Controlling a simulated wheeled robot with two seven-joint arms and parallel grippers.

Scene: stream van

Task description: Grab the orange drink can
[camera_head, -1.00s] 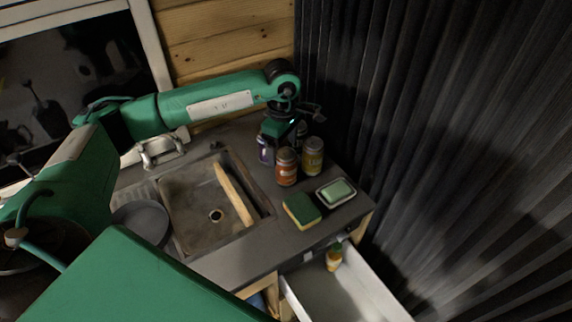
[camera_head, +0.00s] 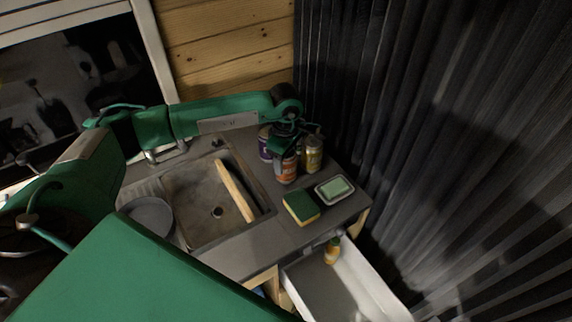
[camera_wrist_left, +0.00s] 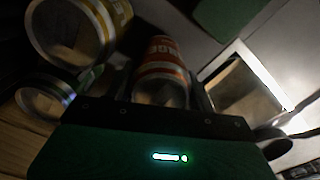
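The orange drink can (camera_head: 287,170) stands upright on the counter beside the sink. It also shows in the left wrist view (camera_wrist_left: 162,62), its orange label in the middle, between the two dark fingers. My left gripper (camera_head: 284,154) is above and at the can in the head view and hides its top. The fingers look open, one on each side of the can, with narrow gaps; contact is not clear. A yellow can (camera_head: 314,155) stands close to its right and a purple can (camera_head: 265,144) behind it to the left. My right gripper is not in view.
A green-yellow sponge (camera_head: 301,207) and a soap dish (camera_head: 334,189) lie in front of the cans. An open drawer (camera_head: 360,275) holds a small orange bottle (camera_head: 332,251). A dark curtain (camera_head: 430,130) borders the right.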

